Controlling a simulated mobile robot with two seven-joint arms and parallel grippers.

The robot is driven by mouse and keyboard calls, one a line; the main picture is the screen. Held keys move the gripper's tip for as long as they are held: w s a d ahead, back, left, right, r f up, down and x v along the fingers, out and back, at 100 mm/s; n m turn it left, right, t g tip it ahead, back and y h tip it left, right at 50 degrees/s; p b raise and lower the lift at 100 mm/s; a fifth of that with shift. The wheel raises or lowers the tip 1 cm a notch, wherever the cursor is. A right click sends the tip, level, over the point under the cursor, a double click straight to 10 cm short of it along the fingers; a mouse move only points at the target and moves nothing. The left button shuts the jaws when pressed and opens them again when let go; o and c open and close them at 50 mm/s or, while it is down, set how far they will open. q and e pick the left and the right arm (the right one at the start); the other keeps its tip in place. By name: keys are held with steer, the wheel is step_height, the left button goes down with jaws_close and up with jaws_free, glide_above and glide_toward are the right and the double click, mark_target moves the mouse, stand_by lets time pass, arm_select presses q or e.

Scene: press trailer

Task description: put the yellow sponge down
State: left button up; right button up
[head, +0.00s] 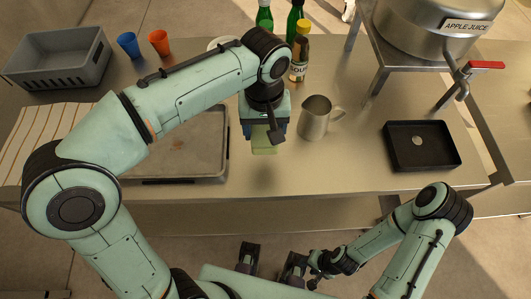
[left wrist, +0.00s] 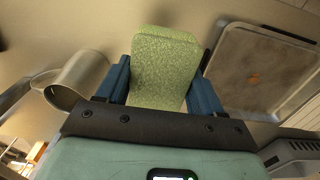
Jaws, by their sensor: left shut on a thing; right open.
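The yellow sponge (head: 264,146) looks yellow-green and hangs below my left gripper (head: 264,132) in the head view, above the steel counter. The left wrist view shows the sponge (left wrist: 165,68) between the two blue fingers of my left gripper (left wrist: 163,85), which is shut on it. A shadow lies on the counter below the sponge, and it seems to be held above the surface. My right gripper (head: 270,262) is open and empty, low in front of the counter's front edge.
A tray (head: 222,165) with a reddish spot lies left of the sponge. A metal jug (head: 316,120) stands to its right, and a black tray (head: 395,150) with a small round item lies further right. Bottles (head: 299,60) stand behind. The counter (head: 330,170) in front of the jug is bare.

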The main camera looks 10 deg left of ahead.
mark_target(265, 158)
arm_select(q)
step_height(265, 158, down, 11)
steer(key=shift+b, duration=0.8)
steer(key=shift+w, duration=0.1)
steer(key=shift+f, duration=0.15)
steer(key=o, duration=1.1)
steer(key=shift+r, duration=0.25)
step_height(265, 158, up, 12)
steer(key=shift+f+p, duration=0.1)
steer(key=shift+p, duration=1.05)
